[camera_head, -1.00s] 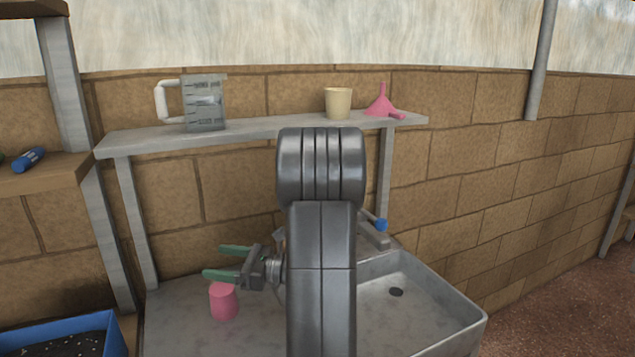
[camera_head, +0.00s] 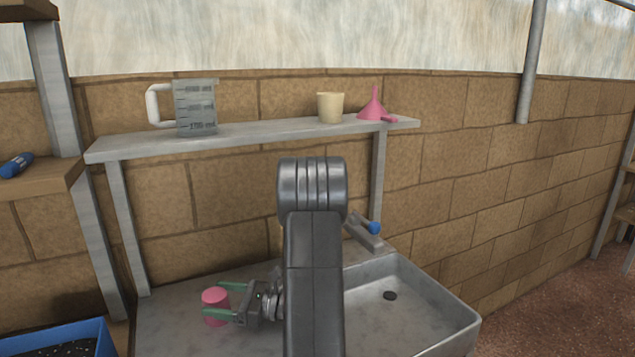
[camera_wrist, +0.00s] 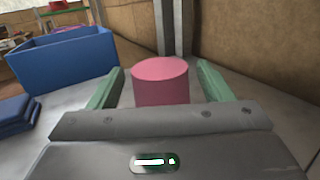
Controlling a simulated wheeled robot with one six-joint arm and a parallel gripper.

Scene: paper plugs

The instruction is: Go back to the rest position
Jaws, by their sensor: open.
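My gripper (camera_head: 228,302) is open, with green fingers, low over the grey counter left of the sink. A pink cup-like piece (camera_head: 214,296) stands upright on the counter at the fingertips. In the wrist view the pink piece (camera_wrist: 160,82) sits between the two spread green fingers of my gripper (camera_wrist: 158,88), with a visible gap on each side. Its lower part is hidden behind the gripper body there. My arm covers the middle of the head view.
A shelf (camera_head: 250,130) above holds a measuring jug (camera_head: 196,108), a beige cup (camera_head: 330,107) and a pink funnel (camera_head: 373,104). The sink basin (camera_head: 425,290) and blue-tipped tap (camera_head: 372,229) are at right. A blue bin (camera_head: 60,335) stands at lower left.

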